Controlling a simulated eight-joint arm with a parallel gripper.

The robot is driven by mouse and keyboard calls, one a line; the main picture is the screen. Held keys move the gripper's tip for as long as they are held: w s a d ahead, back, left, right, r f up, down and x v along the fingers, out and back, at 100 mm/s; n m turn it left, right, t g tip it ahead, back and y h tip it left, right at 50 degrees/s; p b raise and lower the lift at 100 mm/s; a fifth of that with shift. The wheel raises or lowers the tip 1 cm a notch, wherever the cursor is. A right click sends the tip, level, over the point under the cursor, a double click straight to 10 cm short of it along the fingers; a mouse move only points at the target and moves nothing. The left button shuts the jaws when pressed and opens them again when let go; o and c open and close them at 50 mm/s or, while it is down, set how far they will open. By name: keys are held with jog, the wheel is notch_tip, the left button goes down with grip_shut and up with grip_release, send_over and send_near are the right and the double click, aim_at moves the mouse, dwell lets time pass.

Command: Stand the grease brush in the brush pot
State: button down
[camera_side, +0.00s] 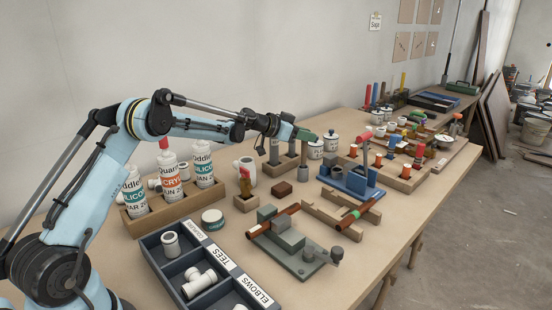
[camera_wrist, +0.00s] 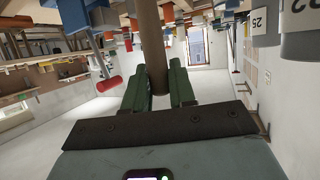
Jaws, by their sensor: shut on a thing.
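My gripper (camera_side: 309,134) has green fingers and reaches level over the bench, above the wooden rack. In the wrist view it (camera_wrist: 160,88) is shut on a plain brown-grey rod (camera_wrist: 150,45), which runs out past the fingers. In the side view, a dark cylinder (camera_side: 304,154) shows just below the fingertips. I cannot tell whether the held rod is the grease brush; no bristles show. I cannot make out which container is the brush pot. A small wooden block (camera_side: 246,203) with a red-topped thing in it stands in front of the rack.
White lidded pots (camera_side: 331,142) are right of the gripper. A blue clamp (camera_side: 350,182), a grey fixture (camera_side: 289,250) and a divided fittings tray (camera_side: 207,275) stand nearer.

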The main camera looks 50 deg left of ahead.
jog(key=shift+f, duration=1)
jog(key=c, duration=0.8)
grip_release()
jog(key=shift+c, duration=0.2)
